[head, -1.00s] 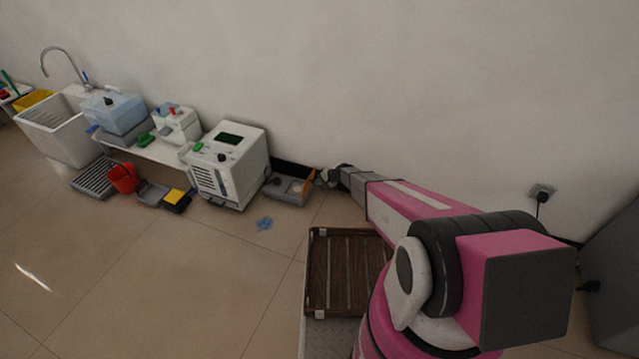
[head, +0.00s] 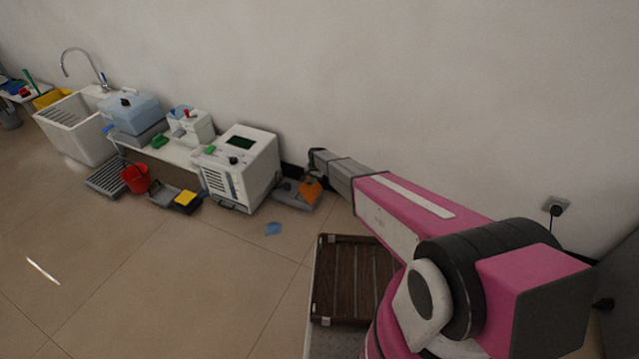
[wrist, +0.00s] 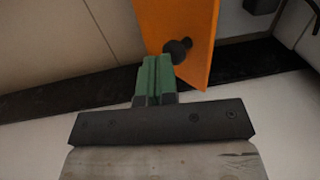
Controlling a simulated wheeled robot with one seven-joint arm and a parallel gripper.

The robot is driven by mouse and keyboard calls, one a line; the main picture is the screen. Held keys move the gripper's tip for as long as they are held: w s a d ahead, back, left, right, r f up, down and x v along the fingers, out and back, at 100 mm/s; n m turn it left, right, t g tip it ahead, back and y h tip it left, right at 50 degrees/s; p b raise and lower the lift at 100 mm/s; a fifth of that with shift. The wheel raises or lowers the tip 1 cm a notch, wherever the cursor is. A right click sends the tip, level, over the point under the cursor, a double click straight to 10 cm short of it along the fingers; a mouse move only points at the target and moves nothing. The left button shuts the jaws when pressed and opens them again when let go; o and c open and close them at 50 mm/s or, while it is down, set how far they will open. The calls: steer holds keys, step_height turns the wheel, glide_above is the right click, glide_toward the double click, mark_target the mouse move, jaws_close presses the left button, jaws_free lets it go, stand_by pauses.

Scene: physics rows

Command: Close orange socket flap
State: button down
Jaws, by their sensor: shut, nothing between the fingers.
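The orange flap (head: 311,189) stands tilted up at the right end of a low grey socket box (head: 290,196) on the floor by the wall. In the wrist view the flap (wrist: 205,28) is a flat orange plate with a dark round knob (wrist: 178,48). My gripper (wrist: 155,76) has green fingers, shut together with nothing between them. Their tips are close to the knob at the flap's lower left edge; I cannot tell whether they touch. In the head view the arm's end is just above the flap and the fingers are hidden.
A white machine (head: 240,165) stands just left of the grey box. A brown slatted crate (head: 352,280) is below my arm. The middle floor is clear.

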steer(key=a+h, duration=0.1)
steer(key=w+a+f+g+h, duration=0.1)
steer(key=a+h, duration=0.1)
steer(key=w+a+f+g+h, duration=0.1)
steer(key=a+h, duration=0.1)
steer(key=shift+w+a+f, duration=0.1)
steer(key=shift+a+f, duration=0.15)
steer(key=shift+w+a+f+h, duration=0.15)
steer(key=shift+a+f+h, duration=0.35)
steer(key=shift+h, duration=0.2)
steer(key=shift+w+a+f, duration=0.25)
steer(key=shift+a+f, duration=0.6)
steer(key=shift+f, duration=0.15)
steer(key=shift+w+a+f, duration=0.1)
steer(key=shift+a+f, duration=0.25)
steer(key=shift+f, duration=0.4)
